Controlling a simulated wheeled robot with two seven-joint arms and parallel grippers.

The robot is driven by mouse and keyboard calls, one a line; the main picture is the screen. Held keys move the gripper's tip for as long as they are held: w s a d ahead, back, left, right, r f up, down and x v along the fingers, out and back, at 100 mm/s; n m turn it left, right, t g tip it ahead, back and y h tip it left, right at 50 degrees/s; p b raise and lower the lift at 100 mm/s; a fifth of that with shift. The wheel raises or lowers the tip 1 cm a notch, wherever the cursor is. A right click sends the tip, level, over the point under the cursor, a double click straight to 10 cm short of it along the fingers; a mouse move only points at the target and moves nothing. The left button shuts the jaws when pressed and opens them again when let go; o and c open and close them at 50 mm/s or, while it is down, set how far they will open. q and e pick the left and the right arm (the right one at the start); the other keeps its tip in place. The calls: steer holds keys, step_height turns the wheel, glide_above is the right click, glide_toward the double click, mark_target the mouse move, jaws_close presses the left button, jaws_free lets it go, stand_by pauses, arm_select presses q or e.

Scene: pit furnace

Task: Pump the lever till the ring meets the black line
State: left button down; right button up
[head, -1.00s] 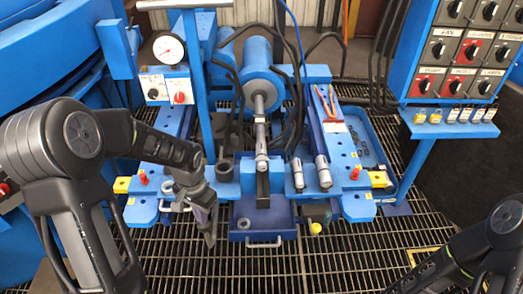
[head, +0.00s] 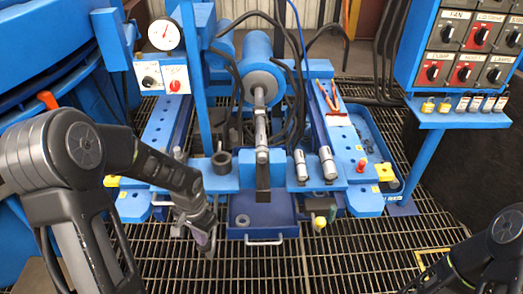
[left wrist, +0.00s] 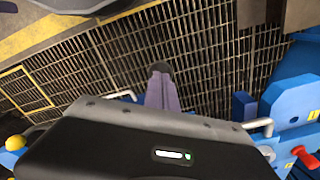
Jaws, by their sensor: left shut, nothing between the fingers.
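My left gripper (head: 205,242) is shut and empty. It points down over the floor grating, left of the blue tray, touching nothing that I can see. Its closed fingers (left wrist: 161,88) show over the grating in the left wrist view. A grey metal shaft (head: 261,125) runs from the blue cylinder (head: 259,77) toward the front block. A dark ring (head: 221,162) sits on the blue crossbar. An orange-tipped handle (head: 47,100) at the far left may be the lever; I cannot tell. I cannot make out the black line. My right gripper is out of view.
A dial gauge (head: 164,34) stands above a switch box (head: 162,76). A blue tray (head: 280,229) holds another ring (head: 242,220). Metal pins (head: 327,162) stand on the crossbar's right. A labelled switch panel (head: 462,45) is at the right. The front grating is clear.

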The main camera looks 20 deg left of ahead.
arm_select(q)
steer(key=shift+r, duration=0.1)
step_height(320, 180, up, 11)
steer(key=w+a+p, duration=0.1)
steer(key=w+p, duration=0.1)
steer(key=p, duration=0.6)
steer(key=shift+w+f+p, duration=0.2)
steer(key=shift+w+p, duration=0.05)
steer(key=shift+p, duration=0.1)
